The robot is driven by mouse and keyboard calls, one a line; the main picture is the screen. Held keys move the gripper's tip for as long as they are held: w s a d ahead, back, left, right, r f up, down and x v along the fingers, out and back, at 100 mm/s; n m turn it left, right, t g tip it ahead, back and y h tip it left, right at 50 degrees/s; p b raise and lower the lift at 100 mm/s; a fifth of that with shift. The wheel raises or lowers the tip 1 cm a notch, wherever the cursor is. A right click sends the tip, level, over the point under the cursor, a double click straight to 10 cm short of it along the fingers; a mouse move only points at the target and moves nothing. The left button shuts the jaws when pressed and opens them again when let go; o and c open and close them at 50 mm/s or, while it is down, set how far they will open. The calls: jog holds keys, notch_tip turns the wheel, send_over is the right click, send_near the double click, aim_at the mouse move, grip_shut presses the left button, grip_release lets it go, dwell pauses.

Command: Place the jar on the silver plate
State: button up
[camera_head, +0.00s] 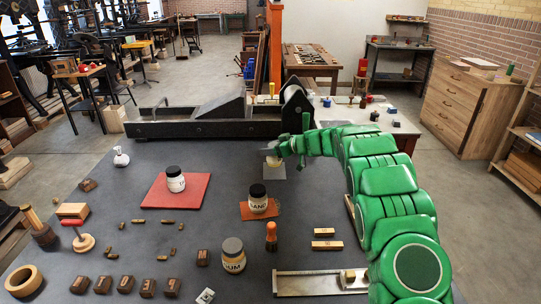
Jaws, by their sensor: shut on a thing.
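My gripper (282,148), at the end of my green arm, is at the far middle of the dark table. It is shut on a small jar (272,161), of which a pale part shows; the gripper hides the rest. The jar is over or on the grey, silver-looking plate (276,175); I cannot tell if it touches it. A white jar with a black lid (176,180) stands on a red mat. A similar jar (258,199) stands on a smaller orange mat. A jar with a grey lid (233,255) stands at the front on bare table.
A long black press (205,118) lies behind the plate. Wooden type blocks (128,284) line the front left. A wood-handled tool (271,236) and a metal composing tray (310,284) are near my arm. Open table lies between the red mat and the plate.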

jog(key=shift+f, duration=1.35)
jog(key=shift+f, duration=0.15)
jog(key=o, duration=1.5)
jog(key=shift+c, duration=0.2)
jog(key=v, duration=1.2)
